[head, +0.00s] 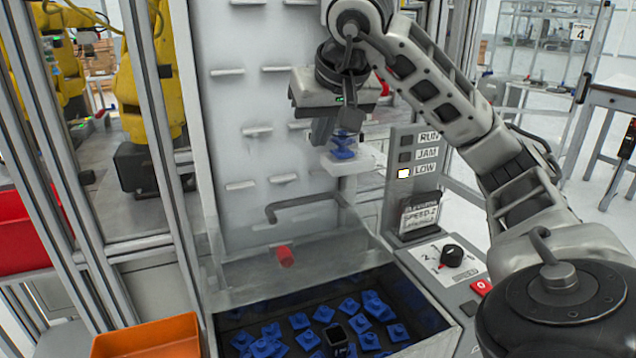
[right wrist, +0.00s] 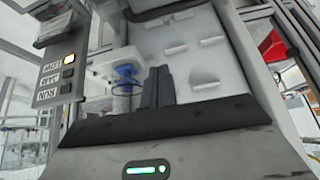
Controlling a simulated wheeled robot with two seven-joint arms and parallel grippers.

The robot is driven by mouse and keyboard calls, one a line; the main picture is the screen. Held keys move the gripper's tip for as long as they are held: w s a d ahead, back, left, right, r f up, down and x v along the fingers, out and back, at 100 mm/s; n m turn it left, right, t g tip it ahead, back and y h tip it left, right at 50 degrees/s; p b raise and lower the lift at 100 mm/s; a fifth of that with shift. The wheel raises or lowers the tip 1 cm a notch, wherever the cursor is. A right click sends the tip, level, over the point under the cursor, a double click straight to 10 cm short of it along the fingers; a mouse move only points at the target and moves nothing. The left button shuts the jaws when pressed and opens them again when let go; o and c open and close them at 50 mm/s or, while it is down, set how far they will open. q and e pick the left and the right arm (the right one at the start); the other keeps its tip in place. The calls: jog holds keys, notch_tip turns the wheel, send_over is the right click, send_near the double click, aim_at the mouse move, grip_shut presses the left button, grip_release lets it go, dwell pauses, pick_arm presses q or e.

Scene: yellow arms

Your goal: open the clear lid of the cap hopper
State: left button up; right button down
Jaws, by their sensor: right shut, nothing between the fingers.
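The cap hopper (head: 440,330) is an open-topped bin at the bottom of the head view, with several blue caps inside. Its clear lid (head: 235,280) is a see-through panel rising at a slant from the bin's back edge, with a red knob (head: 285,255) on it. The caps in front show with no panel visible over them. My right gripper (head: 323,136) is shut and empty, well above the lid and apart from it, near the white panel. Its closed dark fingers show in the right wrist view (right wrist: 157,88). My left gripper is not in view.
A dark bent bar (head: 305,203) shows behind the lid. A blue part sits on a white stand (head: 350,162) beyond my gripper. A RUN/JAM/LOW light panel (head: 405,160), dial (head: 452,256) and red button (head: 481,287) stand right. An orange bin (head: 150,338) is at lower left.

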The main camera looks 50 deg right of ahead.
pick_arm(q)
jog(key=b, duration=0.1)
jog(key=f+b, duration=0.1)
jog(key=b, duration=0.1)
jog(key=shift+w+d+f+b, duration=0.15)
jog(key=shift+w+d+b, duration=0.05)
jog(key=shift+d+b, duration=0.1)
pick_arm(e)
notch_tip(320, 180, down, 9)
jog(key=w, duration=0.1)
jog(key=shift+w+d+f, duration=0.2)
jog(key=shift+d, duration=0.2)
